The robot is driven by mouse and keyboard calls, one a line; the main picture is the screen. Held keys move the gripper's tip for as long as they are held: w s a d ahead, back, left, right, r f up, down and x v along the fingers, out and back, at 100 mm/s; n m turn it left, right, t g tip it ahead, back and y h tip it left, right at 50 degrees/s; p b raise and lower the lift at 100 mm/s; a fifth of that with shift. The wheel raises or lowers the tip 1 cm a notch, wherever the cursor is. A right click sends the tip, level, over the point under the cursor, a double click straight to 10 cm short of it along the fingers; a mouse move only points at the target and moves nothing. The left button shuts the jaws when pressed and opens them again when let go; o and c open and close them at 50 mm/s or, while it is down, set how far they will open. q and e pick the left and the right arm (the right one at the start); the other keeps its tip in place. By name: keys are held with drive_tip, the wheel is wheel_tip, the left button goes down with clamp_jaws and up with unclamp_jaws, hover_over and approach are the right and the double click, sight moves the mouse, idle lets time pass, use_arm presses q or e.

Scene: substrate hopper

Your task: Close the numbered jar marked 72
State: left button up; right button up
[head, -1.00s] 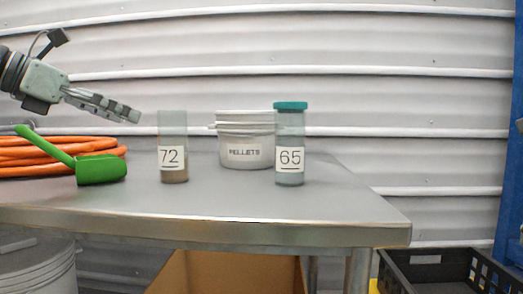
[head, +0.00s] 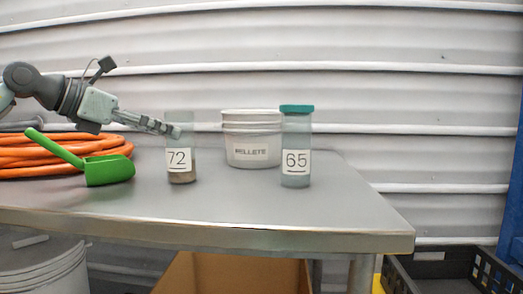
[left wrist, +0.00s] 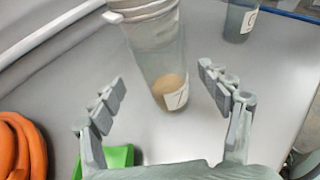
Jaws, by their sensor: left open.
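The jar marked 72 (head: 180,174) is clear and upright on the table, with brown material at its bottom and no lid visible on its top. It also shows in the left wrist view (left wrist: 160,55), with its label partly turned away. My left gripper (head: 173,131) is at the jar's upper left in the head view. Its fingers are spread and empty in the left wrist view (left wrist: 162,80), one to each side of the jar in the picture. I cannot tell whether they touch it. My right gripper is not in view.
The jar marked 65 (head: 297,142), with a teal lid, stands right on the metal table (head: 340,215). A white PELLETS bucket (head: 252,125) stands behind, between the jars. A green scoop (head: 108,170) and orange hose coil (head: 50,155) lie left. The table's right side is clear.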

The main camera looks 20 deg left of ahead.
sight(180, 140)
use_arm(q)
drive_tip(key=shift+s+f+p+x, duration=0.1)
drive_tip(key=shift+f+p+x, duration=0.05)
drive_tip(key=shift+x, duration=0.7)
drive_tip(key=shift+s+f+p+x, duration=0.1)
drive_tip(key=shift+p+x, duration=0.05)
drive_tip(key=shift+x, duration=0.75)
drive_tip(key=shift+f+p+x, duration=0.15)
drive_tip(key=shift+x, duration=0.7)
drive_tip(key=shift+d, duration=0.1)
drive_tip(key=c, duration=1.5)
